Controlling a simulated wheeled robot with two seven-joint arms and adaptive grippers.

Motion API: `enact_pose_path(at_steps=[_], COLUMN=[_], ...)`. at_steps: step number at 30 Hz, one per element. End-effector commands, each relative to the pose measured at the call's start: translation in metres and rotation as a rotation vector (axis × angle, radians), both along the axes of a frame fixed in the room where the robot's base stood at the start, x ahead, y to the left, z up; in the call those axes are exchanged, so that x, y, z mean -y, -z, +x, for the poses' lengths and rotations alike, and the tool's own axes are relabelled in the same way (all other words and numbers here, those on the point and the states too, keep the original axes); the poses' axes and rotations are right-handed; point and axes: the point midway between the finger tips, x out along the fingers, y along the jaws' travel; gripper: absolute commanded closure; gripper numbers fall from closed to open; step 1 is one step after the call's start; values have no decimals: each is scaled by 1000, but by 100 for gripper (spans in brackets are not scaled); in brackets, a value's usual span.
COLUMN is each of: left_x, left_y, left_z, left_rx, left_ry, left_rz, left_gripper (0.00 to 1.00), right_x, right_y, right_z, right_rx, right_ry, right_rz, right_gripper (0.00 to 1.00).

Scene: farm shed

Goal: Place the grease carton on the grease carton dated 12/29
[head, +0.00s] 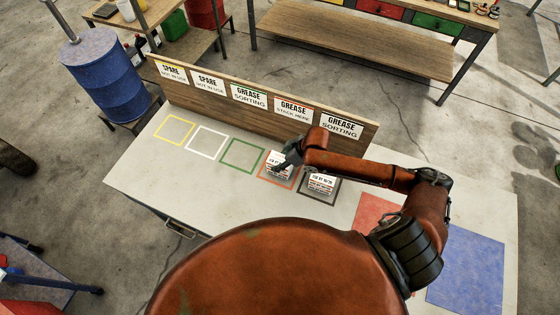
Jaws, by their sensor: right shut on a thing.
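My right gripper (288,163) reaches in from the right and is shut on a white grease carton (276,170) at the red-outlined square. The gripper partly covers this carton, and I cannot tell whether another carton lies under it. A second white grease carton (321,184) stands in the black-outlined square just to the right, free of the gripper. Both cartons have printed date labels, too small to read surely. The red square (263,181) is below the sign "Grease stack here" (293,110). My left gripper is not in view.
The yellow (157,137), white (188,147) and green (222,163) outlined squares to the left are empty. A wooden sign board (210,107) runs along the table's back edge. Red (372,212) and blue (466,270) patches lie at the right. A blue barrel (104,76) stands beyond the table.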

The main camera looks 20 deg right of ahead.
Motion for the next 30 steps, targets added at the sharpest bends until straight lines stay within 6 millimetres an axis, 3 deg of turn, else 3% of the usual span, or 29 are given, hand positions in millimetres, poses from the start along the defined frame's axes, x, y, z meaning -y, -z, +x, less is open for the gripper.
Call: enact_pose_path(at_steps=[3, 4, 11, 22, 30], left_x=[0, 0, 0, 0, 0], left_y=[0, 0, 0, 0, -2], left_z=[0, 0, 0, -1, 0], left_rx=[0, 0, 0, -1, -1], left_ry=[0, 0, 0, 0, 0], left_rz=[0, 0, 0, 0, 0], left_gripper=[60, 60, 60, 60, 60], right_x=[0, 0, 0, 2, 18], right_y=[2, 2, 2, -4, -45], right_z=[0, 0, 0, -1, -19], right_rx=[0, 0, 0, 1, 2], right_ry=[0, 0, 0, 0, 0], right_rz=[0, 0, 0, -1, -3], right_gripper=[84, 56, 40, 40, 40])
